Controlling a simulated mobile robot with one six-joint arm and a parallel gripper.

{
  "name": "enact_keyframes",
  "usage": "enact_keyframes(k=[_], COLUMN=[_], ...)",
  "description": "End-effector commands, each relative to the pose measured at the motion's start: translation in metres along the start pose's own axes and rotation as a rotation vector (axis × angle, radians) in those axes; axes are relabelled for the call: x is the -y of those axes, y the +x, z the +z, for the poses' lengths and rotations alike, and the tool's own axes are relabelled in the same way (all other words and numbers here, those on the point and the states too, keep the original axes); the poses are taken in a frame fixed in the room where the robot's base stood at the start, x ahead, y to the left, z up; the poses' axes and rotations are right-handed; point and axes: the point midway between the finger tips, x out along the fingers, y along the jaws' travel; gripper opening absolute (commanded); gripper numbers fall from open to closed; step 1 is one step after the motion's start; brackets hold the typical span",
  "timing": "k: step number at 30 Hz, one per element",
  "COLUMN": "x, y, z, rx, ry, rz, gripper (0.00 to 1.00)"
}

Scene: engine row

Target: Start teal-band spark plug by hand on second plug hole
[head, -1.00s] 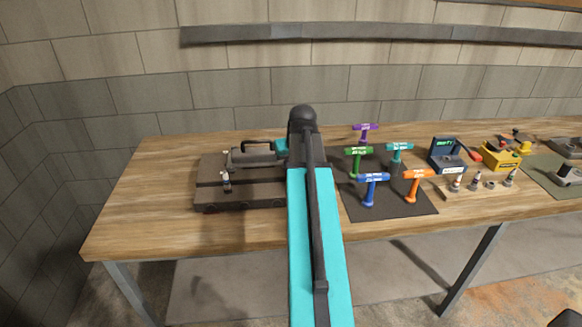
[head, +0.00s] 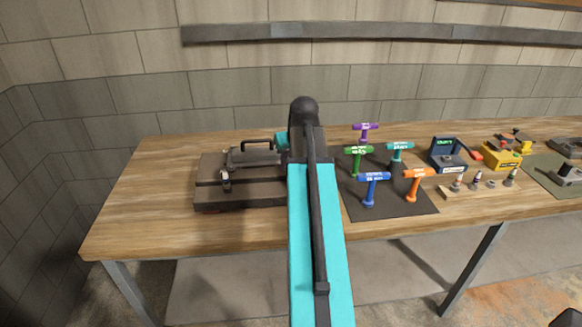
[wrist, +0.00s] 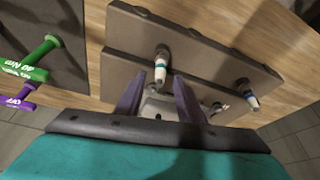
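The engine block (head: 240,196) is a dark stepped slab on the bench. In the wrist view the engine block (wrist: 190,42) carries two pale spark plugs standing up from it. The teal-band spark plug (wrist: 160,67) stands at the block, just beyond my fingertips and roughly between them. My gripper (wrist: 158,90) has its two fingers spread, with a gap around the plug's line; I see no finger touching it. A second plug (wrist: 248,93) with a dark blue band stands to the right; it also shows in the head view (head: 226,180). My arm hides the teal-band plug in the head view.
A cover with a black handle (head: 256,147) lies at the back of the block. Coloured T-handle tools (head: 372,178) stand on a dark mat to the right. A wooden plug rack (head: 462,192) stands further right. The bench's left end is clear.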

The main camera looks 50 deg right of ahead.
Motion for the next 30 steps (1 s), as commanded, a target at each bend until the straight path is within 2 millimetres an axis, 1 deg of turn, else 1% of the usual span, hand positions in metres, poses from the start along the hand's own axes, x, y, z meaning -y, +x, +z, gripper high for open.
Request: enact_keyframes(k=[30], x=[-0.001], y=[-0.1], z=[-0.001], rx=[-0.002], ry=[0.001], rz=[0.001], gripper=[0.35])
